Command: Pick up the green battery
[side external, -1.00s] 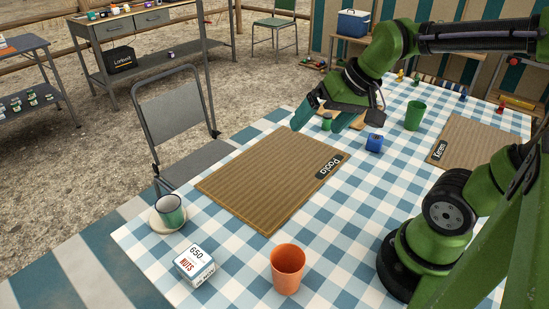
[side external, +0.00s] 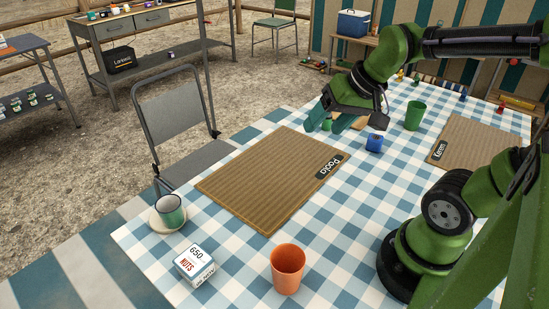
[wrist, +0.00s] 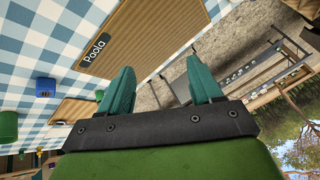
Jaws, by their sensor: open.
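A small green object (side external: 327,125), which may be the green battery, stands near the far left edge of the checked table. It is too small and too partly covered to tell for sure. My gripper (side external: 323,126) is over that area, with its teal fingers spread close around or in front of the object; I cannot tell which. In the wrist view my gripper (wrist: 160,88) is open, with nothing seen between the fingers.
A blue box-like item (side external: 374,142) and a green cup (side external: 415,115) stand right of my gripper. The Paola mat (side external: 265,180) lies in front, bare. An orange cup (side external: 287,268), nuts box (side external: 194,265) and enamel mug (side external: 170,212) are nearer. A chair (side external: 180,120) stands left.

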